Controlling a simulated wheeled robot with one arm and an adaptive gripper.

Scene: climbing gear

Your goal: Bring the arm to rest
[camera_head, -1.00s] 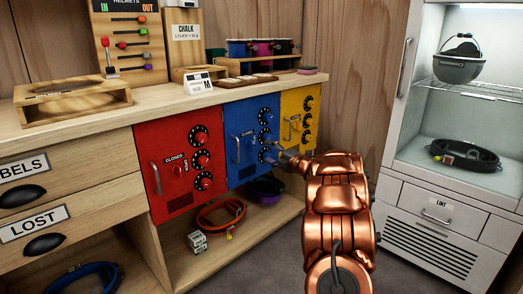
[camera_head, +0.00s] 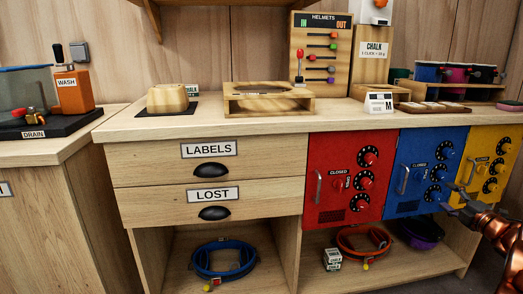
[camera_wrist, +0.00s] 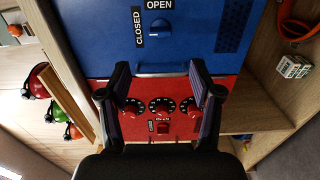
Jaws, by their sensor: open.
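My gripper (camera_head: 462,200) shows at the right edge of the head view, in front of the blue and yellow doors, with my copper arm behind it cut off by the frame. In the wrist view my gripper (camera_wrist: 160,72) has its two dark fingers spread wide, with nothing between them. The blue door (camera_wrist: 190,40) and the red door (camera_wrist: 225,95) lie beyond the fingers. I cannot tell how far the fingertips are from the doors.
The red door (camera_head: 325,160), blue door (camera_head: 408,150) and yellow door (camera_head: 475,150) look closed. The wooden counter (camera_head: 200,125) carries a wooden stand (camera_head: 270,107) and a helmet board (camera_head: 300,65). A blue coiled strap (camera_head: 222,275) lies on the lower shelf.

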